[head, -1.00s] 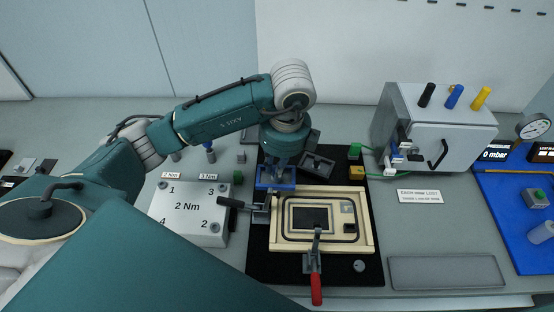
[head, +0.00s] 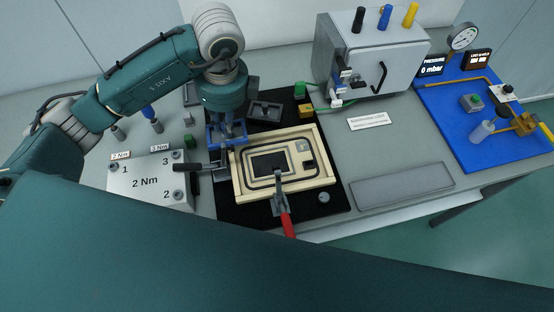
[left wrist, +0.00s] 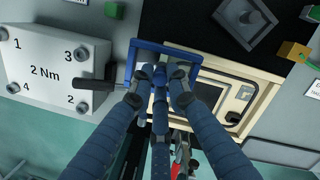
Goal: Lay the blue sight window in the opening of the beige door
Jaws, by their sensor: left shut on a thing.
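The blue sight window (head: 212,134) is a blue rectangular frame. It also shows in the left wrist view (left wrist: 167,44). My left gripper (head: 228,130) is shut on it and holds it at the back-left corner of the beige door (head: 241,189), outside the opening. In the left wrist view the fingers (left wrist: 160,77) hide part of its near side. The door lies flat, with a dark rectangular opening (head: 268,163) inside a black seal line. The fingers cover much of the door in the left wrist view. My right gripper is not in view.
A black-handled clamp (head: 190,166) stands at the door's left, and a red-handled clamp (head: 285,218) at its front. A grey tray (head: 265,110) lies behind the door. The torque plate (head: 150,182) is left; a grey cabinet (head: 365,60) and blue mat (head: 480,110) are right.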

